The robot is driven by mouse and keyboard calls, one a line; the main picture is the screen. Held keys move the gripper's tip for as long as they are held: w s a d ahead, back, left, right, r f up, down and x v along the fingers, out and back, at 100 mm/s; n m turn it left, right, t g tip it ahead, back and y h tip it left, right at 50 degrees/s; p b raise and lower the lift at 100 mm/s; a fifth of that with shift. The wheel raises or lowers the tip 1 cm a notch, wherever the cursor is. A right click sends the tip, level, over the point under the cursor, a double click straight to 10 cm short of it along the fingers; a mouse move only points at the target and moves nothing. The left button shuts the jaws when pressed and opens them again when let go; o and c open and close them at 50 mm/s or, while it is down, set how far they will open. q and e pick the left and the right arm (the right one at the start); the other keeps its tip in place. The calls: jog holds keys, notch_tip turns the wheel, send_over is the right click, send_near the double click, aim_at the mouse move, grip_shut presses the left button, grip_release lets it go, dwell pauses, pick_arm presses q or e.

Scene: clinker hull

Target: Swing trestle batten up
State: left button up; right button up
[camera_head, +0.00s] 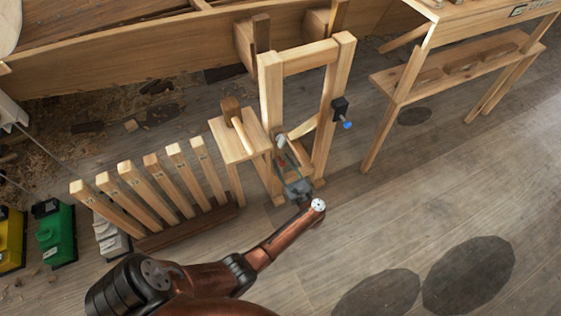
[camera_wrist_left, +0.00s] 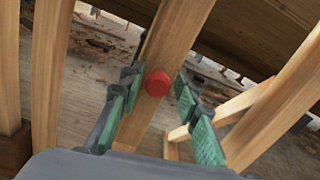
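The wooden trestle stands in the middle of the head view, with two posts and a top crossbar (camera_head: 310,57). A pale batten (camera_head: 301,129) slants low between the posts, partly hidden by my gripper. In the left wrist view, a wooden bar (camera_wrist_left: 178,38), apparently this batten, carries a round red knob (camera_wrist_left: 157,82). My left gripper (camera_head: 288,162) is low between the posts. Its green-padded fingers (camera_wrist_left: 155,105) are spread on either side of the bar and knob, with gaps visible. A dark clamp with a blue knob (camera_head: 347,124) sits on the right post. My right gripper is out of view.
A small stand with a mallet (camera_head: 231,108) adjoins the left post. A rack of upright wooden pieces (camera_head: 163,182) stands left. A workbench (camera_head: 456,72) is at the right, and the hull (camera_head: 150,58) lies behind. The floor at front right is clear.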

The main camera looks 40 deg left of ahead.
pick_arm(q)
grip_shut()
dwell(0.3)
